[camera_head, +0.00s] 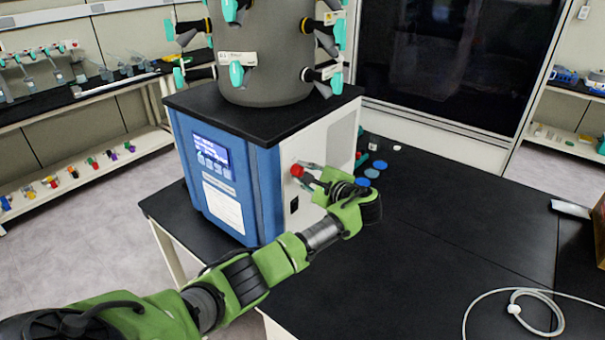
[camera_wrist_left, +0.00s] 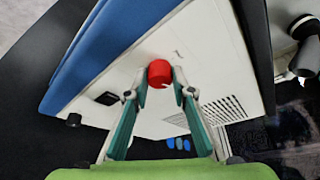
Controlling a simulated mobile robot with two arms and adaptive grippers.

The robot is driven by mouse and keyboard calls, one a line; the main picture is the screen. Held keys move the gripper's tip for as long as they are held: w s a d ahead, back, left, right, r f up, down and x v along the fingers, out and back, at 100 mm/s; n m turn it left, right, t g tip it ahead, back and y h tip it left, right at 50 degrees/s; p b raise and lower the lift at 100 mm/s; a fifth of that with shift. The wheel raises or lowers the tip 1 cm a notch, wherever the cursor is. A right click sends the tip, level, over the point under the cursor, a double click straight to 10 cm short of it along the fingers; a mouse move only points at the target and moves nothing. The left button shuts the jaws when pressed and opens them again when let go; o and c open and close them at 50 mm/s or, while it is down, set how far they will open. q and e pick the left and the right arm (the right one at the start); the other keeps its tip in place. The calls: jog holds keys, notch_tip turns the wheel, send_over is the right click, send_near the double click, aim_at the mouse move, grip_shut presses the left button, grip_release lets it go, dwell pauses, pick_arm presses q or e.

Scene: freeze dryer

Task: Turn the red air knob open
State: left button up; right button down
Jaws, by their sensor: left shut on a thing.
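The red air knob (camera_head: 297,171) is on the light side panel of the blue and white freeze dryer (camera_head: 325,140). My left gripper (camera_head: 306,174) is at the knob, coming from the right in the head view. In the left wrist view the red knob (camera_wrist_left: 160,73) sits between the two fingertips (camera_wrist_left: 160,85), and the fingers are shut on it. The knob's base and its contact with the panel are hidden. My right gripper is not in either view.
The dryer stands on a black table (camera_head: 450,220). A grey chamber (camera_head: 264,60) with several teal-handled valves is on top of it. Blue discs (camera_head: 373,172) and small items lie behind my gripper. A white cable (camera_head: 515,308) lies at the front right. The table's middle right is clear.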

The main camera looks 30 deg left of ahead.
pick_arm(q)
jog(key=shift+m+g+h, duration=0.3)
jog(key=shift+m+g, duration=0.5)
jog(key=shift+m, duration=0.5)
jog(key=o, duration=1.1)
jog(key=shift+w, duration=0.1)
jog(key=v, duration=1.2)
